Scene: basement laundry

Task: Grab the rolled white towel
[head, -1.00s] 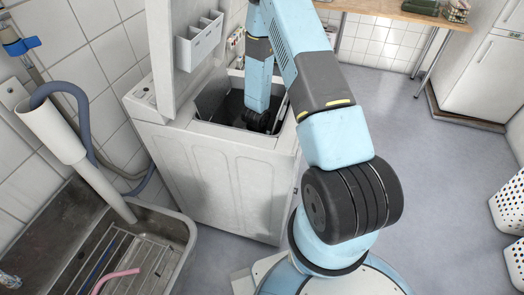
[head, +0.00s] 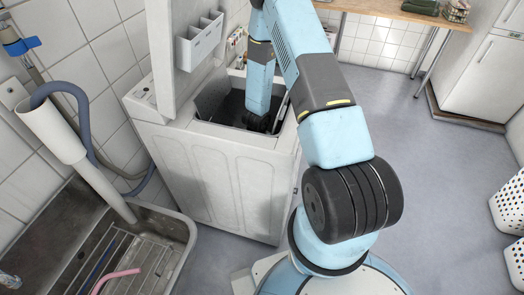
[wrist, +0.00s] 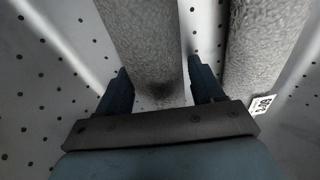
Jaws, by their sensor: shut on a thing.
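In the wrist view, a rolled white towel (wrist: 143,45), grey in the shade, stands between the two dark fingers of my gripper (wrist: 160,78). The fingers are shut on its near end, one on each side. A second, similar roll (wrist: 262,45) lies just right of the right finger, with a small printed tag (wrist: 262,104) near its lower end. In the head view, my gripper (head: 257,123) is down inside the open washing machine (head: 222,165). The towels are hidden from the head view.
The perforated drum wall (wrist: 45,70) is close around my gripper. The machine's raised lid (head: 172,45) stands left of my arm. A sink (head: 150,232) is at the lower left, white baskets (head: 508,205) at the right. The floor (head: 430,170) between is clear.

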